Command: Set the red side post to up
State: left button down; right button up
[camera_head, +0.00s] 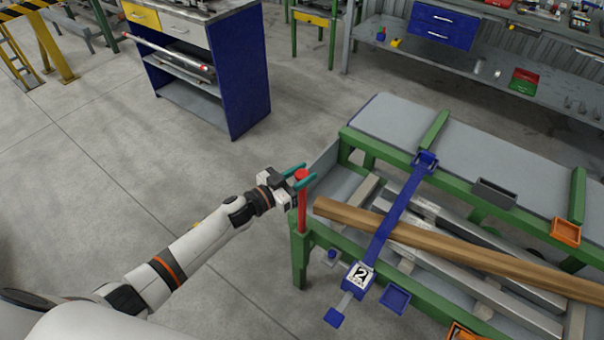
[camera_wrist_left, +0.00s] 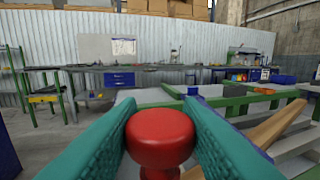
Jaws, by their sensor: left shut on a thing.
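The red side post (camera_head: 302,205) stands upright at the near left corner of the green-framed runout table (camera_head: 299,262). Its round red knob (camera_wrist_left: 160,137) fills the gap between the teal fingers in the left wrist view. My left gripper (camera_head: 300,177) comes in from the left and is shut on the knob at the top of the post. The lower post is hidden below the knob in the wrist view. My right gripper is not in view.
A wooden beam (camera_head: 440,240) lies across the table just right of the post. A blue arm (camera_head: 400,215) with a number 2 tag (camera_head: 360,275) crosses over it.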

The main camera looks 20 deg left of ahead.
pick_arm(q)
jog(key=c, duration=1)
grip_release()
jog(key=shift+a, duration=0.1)
jog(key=shift+s+a+f, duration=0.1)
jog(key=shift+s+a, duration=0.05)
jog(key=shift+s, duration=0.15)
jog(key=b+v, duration=0.2)
jog(key=v, duration=0.9)
jog(key=shift+s+a, duration=0.1)
